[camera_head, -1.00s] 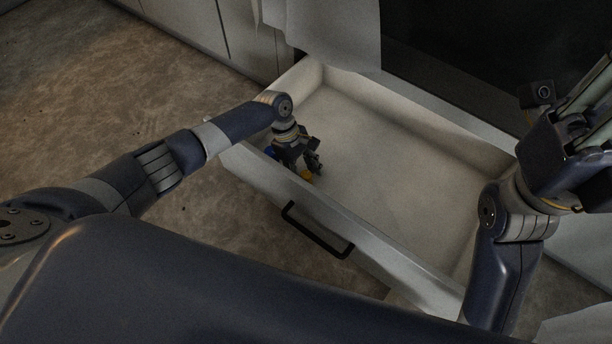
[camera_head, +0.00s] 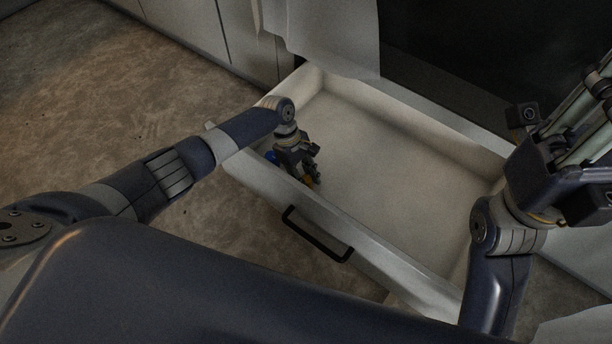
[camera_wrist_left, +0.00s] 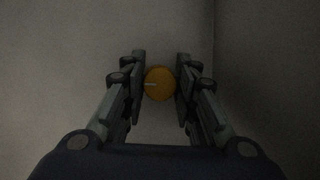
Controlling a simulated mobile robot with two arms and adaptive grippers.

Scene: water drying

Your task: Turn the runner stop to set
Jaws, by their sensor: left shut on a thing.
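The runner stop is a round orange knob (camera_wrist_left: 159,84) with a short pale line on its left half, running roughly sideways in the left wrist view. A bit of its orange shows in the head view (camera_head: 309,181), at the near left inside of the open drawer. My left gripper (camera_head: 315,177) reaches down into the drawer at the knob. In the left wrist view its two fingers (camera_wrist_left: 160,86) stand on either side of the knob, shut on it. My right gripper (camera_head: 596,150) is raised at the right edge, partly cut off; its fingertips are unclear.
The white drawer (camera_head: 400,150) is pulled out, and its floor looks empty apart from the near left corner. A black handle (camera_head: 316,236) is on its front. A small blue thing (camera_head: 271,156) is beside my left gripper. A pale cloth (camera_head: 330,35) hangs above the drawer's back.

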